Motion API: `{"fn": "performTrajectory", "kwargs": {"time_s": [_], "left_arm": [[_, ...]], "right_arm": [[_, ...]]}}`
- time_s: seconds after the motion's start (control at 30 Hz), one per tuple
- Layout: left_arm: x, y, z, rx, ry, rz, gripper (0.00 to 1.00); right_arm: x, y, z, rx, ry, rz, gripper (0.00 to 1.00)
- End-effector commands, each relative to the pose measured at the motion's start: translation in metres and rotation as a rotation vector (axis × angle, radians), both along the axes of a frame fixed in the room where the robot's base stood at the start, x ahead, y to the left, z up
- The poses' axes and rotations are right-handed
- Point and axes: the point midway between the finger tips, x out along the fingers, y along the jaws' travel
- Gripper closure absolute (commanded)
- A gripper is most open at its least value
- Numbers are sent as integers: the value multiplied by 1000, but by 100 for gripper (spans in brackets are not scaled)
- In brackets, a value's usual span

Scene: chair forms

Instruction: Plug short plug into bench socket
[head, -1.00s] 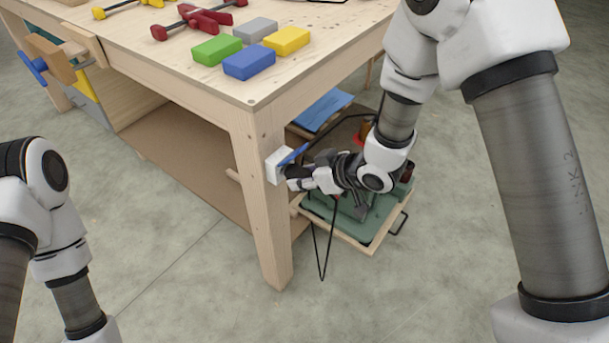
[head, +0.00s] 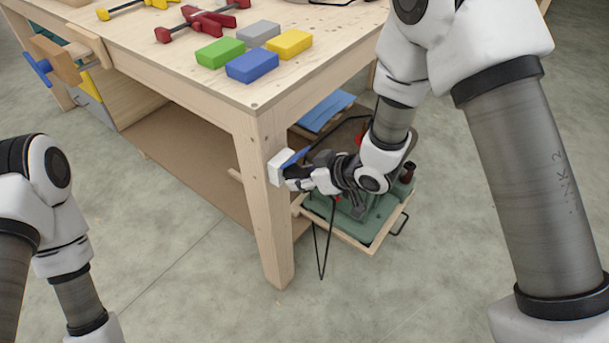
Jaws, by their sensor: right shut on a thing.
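The bench socket is a white box (head: 278,168) on the front leg of the wooden workbench (head: 262,190). A small blue flap or part (head: 297,157) stands at its right side. My right gripper (head: 292,180) is at the right face of the socket, close against it. It is shut on the short plug, which is mostly hidden by the fingers; I cannot tell whether the plug is inside the socket. A black cable (head: 317,250) hangs in a loop below the gripper. My left arm is at the lower left, with its gripper out of view.
Green (head: 219,53), grey, yellow and blue (head: 252,65) blocks and red and yellow clamps lie on the bench top. Clear concrete floor lies in front.

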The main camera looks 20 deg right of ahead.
Motion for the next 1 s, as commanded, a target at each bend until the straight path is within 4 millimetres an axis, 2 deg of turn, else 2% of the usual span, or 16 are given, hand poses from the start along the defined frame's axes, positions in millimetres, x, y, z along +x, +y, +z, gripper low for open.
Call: {"fn": "performTrajectory", "kwargs": {"time_s": [1.0], "left_arm": [[0, 0, 7, 0, 0, 0, 100]], "right_arm": [[8, 6, 0, 1, -4, 0, 100]]}}
